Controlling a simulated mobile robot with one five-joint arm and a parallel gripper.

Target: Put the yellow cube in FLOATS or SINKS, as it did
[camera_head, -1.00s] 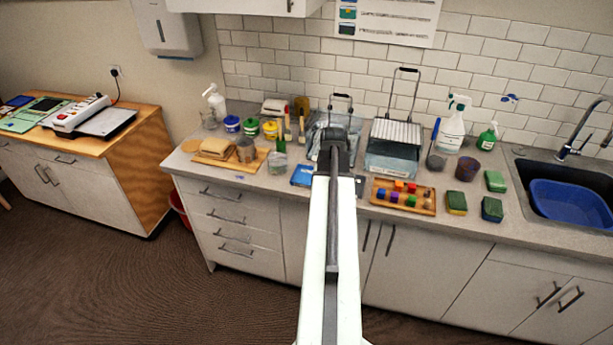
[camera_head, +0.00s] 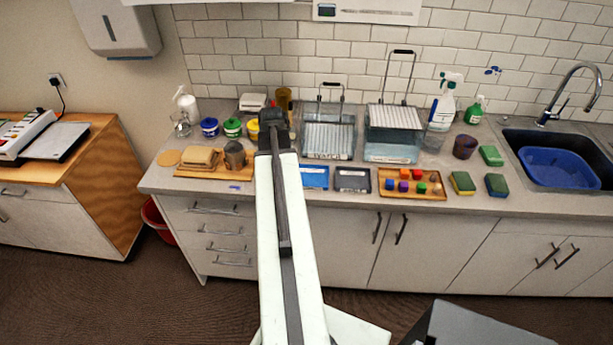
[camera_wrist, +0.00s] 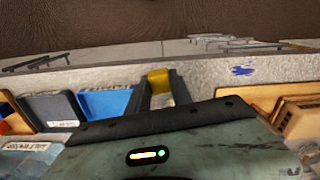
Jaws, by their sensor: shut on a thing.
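In the wrist view the yellow cube (camera_wrist: 159,79) sits between the two fingers of my gripper (camera_wrist: 160,88), which is shut on it. The blue tray (camera_wrist: 105,102) lies just left of the fingers there, with the dark grey tray (camera_wrist: 50,109) beyond it. In the head view my gripper (camera_head: 273,118) is over the counter, left of the blue tray (camera_head: 314,177) and the dark grey tray (camera_head: 352,180). The cube is hidden behind my arm in that view. I cannot read which tray is FLOATS or SINKS.
Two clear tanks with wire baskets stand behind the trays, the left one (camera_head: 328,140) and the right one (camera_head: 391,147). A wooden tray (camera_head: 440,194) of several coloured blocks lies to the right. A wooden board (camera_head: 212,175) with a metal cup (camera_head: 235,156) is on the left.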

